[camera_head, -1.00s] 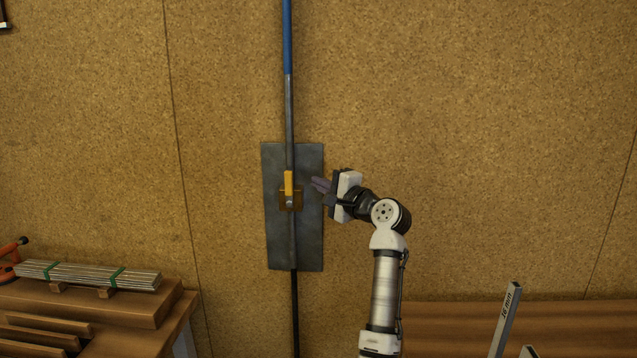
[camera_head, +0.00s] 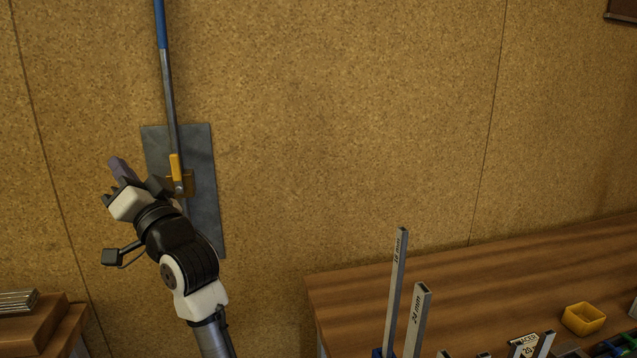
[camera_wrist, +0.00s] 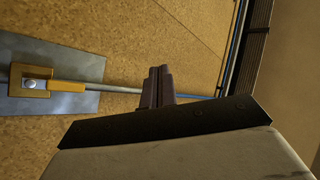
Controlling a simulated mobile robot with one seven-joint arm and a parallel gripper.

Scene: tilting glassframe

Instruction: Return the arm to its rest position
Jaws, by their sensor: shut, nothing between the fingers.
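My arm reaches up from the bottom in the head view, and my gripper (camera_head: 118,168) is at its upper end, left of the grey metal plate (camera_head: 206,215) as pictured. In the wrist view my gripper (camera_wrist: 158,75) shows its two fingers together, with nothing between them. The yellow handle (camera_head: 176,167) on the plate stands upright along the pipe in the head view. It also shows in the wrist view (camera_wrist: 66,86), apart from the fingers. My wrist hides part of the plate's lower left side.
A pipe, blue at its top (camera_head: 161,22), runs up the particle-board wall. Stacked boards (camera_head: 35,325) lie at lower left. The wall right of the plate is clear.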

